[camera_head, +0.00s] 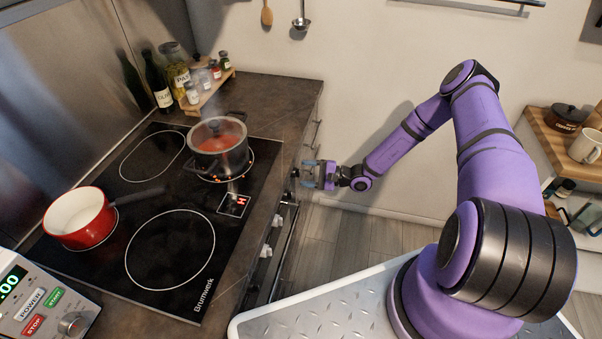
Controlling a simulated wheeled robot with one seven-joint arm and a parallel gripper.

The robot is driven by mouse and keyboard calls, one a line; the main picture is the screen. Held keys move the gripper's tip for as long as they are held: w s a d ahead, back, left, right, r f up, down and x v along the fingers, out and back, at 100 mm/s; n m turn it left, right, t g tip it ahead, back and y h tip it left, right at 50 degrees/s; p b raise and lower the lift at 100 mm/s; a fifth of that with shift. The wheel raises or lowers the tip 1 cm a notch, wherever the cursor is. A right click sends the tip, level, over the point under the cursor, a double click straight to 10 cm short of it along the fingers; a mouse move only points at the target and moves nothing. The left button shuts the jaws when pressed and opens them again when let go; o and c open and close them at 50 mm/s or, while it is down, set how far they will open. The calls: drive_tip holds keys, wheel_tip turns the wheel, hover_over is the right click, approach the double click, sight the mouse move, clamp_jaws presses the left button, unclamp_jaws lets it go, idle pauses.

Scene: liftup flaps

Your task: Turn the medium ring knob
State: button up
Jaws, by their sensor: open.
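The stove's front face, at the right edge of the black cooktop (150,195), carries small knobs. Two pale knobs (278,221) (265,250) show below the counter edge. A darker knob-like part (294,172) sits higher up, right by my gripper. I cannot tell which knob belongs to the medium ring. My gripper (306,175) is open, with its fingers pointing left at the stove front near that darker part. Whether the fingers touch or surround it is too small to tell. A steaming pot (222,165) of red food stands on the back right ring. The cooktop display shows a red H.
A red pan (78,220) stands at the cooktop's left. The front ring (170,250) is bare. Bottles and a spice rack (208,88) stand at the back. A shelf (560,145) with crockery is at the right. The floor (350,240) beside the stove is clear.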

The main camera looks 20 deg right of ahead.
drive_tip(key=v, duration=0.8)
drive_tip(key=shift+s+d, duration=0.1)
drive_tip(key=shift+r, duration=0.1)
drive_tip(key=s+a+r+n+g+h, duration=0.1)
drive_tip(key=s+r+n+g+h, duration=0.2)
drive_tip(key=r, duration=0.9)
drive_tip(key=s+a+r+n+g+h, duration=0.1)
drive_tip(key=s+r+n+g+h, duration=0.2)
drive_tip(key=r, duration=0.8)
drive_tip(key=s+a+r+n+g+h, duration=0.1)
drive_tip(key=s+r+n+g+h, duration=0.2)
drive_tip(key=r, duration=0.9)
drive_tip(key=s+r+n+t+h, duration=0.3)
drive_tip(key=s+r+t+h, duration=0.3)
drive_tip(key=s+r, duration=1.3)
drive_tip(key=shift+s+h, duration=0.5)
drive_tip(key=shift+s, duration=0.7)
drive_tip(key=shift+a, duration=0.1)
